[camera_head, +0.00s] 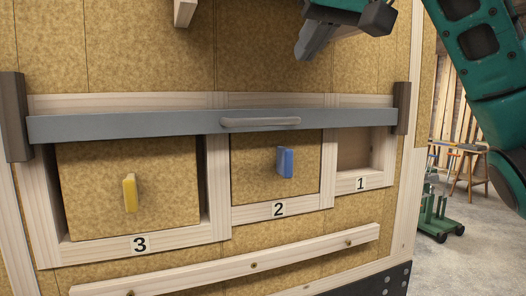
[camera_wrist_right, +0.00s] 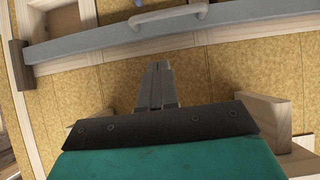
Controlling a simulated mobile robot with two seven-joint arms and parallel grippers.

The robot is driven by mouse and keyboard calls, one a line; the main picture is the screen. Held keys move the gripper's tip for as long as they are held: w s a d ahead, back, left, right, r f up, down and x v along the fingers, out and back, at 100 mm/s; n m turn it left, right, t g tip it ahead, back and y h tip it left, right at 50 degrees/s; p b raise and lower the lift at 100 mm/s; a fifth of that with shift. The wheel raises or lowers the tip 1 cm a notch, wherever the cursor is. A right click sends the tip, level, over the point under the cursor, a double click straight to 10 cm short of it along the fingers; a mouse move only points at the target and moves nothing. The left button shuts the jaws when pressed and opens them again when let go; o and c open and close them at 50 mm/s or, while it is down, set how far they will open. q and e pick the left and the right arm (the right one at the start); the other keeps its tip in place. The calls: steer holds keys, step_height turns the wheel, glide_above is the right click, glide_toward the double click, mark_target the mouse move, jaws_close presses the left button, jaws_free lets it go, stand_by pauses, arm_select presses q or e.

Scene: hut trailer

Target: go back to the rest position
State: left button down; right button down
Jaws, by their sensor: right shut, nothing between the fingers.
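My right gripper (camera_head: 312,42) hangs at the top of the head view, in front of the upper part of the wooden panel. Its fingers are closed together with nothing between them. In the right wrist view the gripper (camera_wrist_right: 157,85) points at the panel, apart from the grey bar (camera_wrist_right: 120,37). My right arm (camera_head: 478,45) comes in from the upper right. My left gripper is not in either view.
A grey bar (camera_head: 180,122) with a handle (camera_head: 260,122) crosses the panel. Below it are compartment 3 with a yellow-knobbed door (camera_head: 90,190), compartment 2 with a blue-knobbed door (camera_head: 250,180), and open compartment 1 (camera_head: 355,152). A green cart (camera_head: 438,220) and stool (camera_head: 470,165) stand at the right.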

steer(key=w+a+f+g, duration=0.1)
steer(key=w+f+g, duration=0.1)
steer(key=f, duration=1.5)
steer(key=w+f+g, duration=0.1)
steer(key=w+f, duration=0.1)
steer(key=f, duration=1.5)
steer(key=s+d+f+g, duration=0.1)
steer(key=s+d+f, duration=0.1)
steer(key=s+f, duration=0.55)
steer(key=s+d+f+g, duration=0.15)
steer(key=s+f, duration=0.25)
steer(key=f, duration=0.7)
steer(key=s+d+f+m+g+h, duration=0.15)
steer(key=s+d+f, duration=0.3)
steer(key=s, duration=0.55)
steer(key=s+d+f+h, duration=0.2)
steer(key=s+d+f, duration=0.25)
steer(key=s, duration=0.45)
steer(key=w+a+f+t+y, duration=0.2)
steer(key=w+a+f+t, duration=0.1)
steer(key=w+f+t, duration=0.4)
steer(key=shift+w+a+f, duration=0.25)
steer(key=shift+a+f, duration=0.05)
steer(key=shift+f, duration=0.65)
steer(key=shift+n, duration=0.25)
